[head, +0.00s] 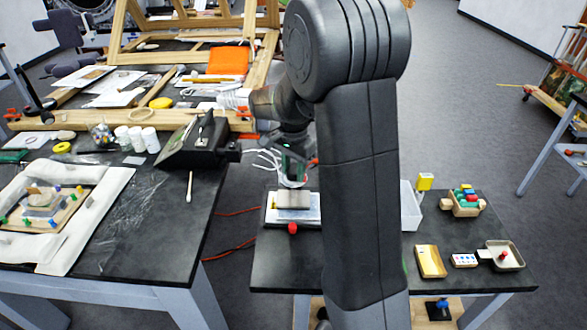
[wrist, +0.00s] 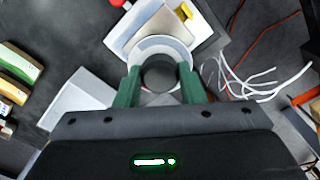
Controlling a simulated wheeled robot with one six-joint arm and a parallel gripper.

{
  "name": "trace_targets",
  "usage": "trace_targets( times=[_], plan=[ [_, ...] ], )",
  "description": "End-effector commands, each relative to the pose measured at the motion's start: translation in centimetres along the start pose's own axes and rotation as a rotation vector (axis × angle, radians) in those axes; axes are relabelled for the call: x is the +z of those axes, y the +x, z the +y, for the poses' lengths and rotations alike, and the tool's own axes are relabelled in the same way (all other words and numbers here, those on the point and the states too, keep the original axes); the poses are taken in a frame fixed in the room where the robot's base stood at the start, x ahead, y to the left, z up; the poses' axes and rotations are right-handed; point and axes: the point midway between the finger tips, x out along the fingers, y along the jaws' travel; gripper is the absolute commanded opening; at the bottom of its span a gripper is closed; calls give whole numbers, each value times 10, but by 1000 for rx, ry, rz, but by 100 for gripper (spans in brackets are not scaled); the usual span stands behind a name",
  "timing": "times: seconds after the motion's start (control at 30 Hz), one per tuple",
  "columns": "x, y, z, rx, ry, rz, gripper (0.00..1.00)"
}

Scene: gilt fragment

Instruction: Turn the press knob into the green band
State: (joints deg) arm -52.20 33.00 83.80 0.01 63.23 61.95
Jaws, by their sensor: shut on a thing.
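The press (head: 297,215) stands on the right-hand black table, partly under my arm, with a red ball (head: 292,228) at its front. In the wrist view its round dark grey knob (wrist: 160,75) sits inside a pale ring-shaped dial (wrist: 158,43). My gripper (wrist: 159,72) has its two green fingers shut on opposite sides of the knob. In the head view my gripper (head: 293,172) is above the press, partly hidden by my own arm. I cannot make out the green band or a pointer on the dial in either view.
Red wires (head: 232,250) and white cables (head: 268,160) lie left of the press. The left-hand table (head: 150,225) is crowded.

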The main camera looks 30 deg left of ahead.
Motion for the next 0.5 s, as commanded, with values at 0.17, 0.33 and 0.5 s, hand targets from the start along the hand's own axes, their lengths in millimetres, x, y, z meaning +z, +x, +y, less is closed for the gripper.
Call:
trace_targets(
  times=[0.17, 0.33, 0.5],
  plan=[
    [-1, -1, -1, -3, 7, 3, 13],
    [-1, -2, -1, -3, 7, 3, 13],
    [-1, -2, -1, -3, 7, 3, 50]
  ],
)
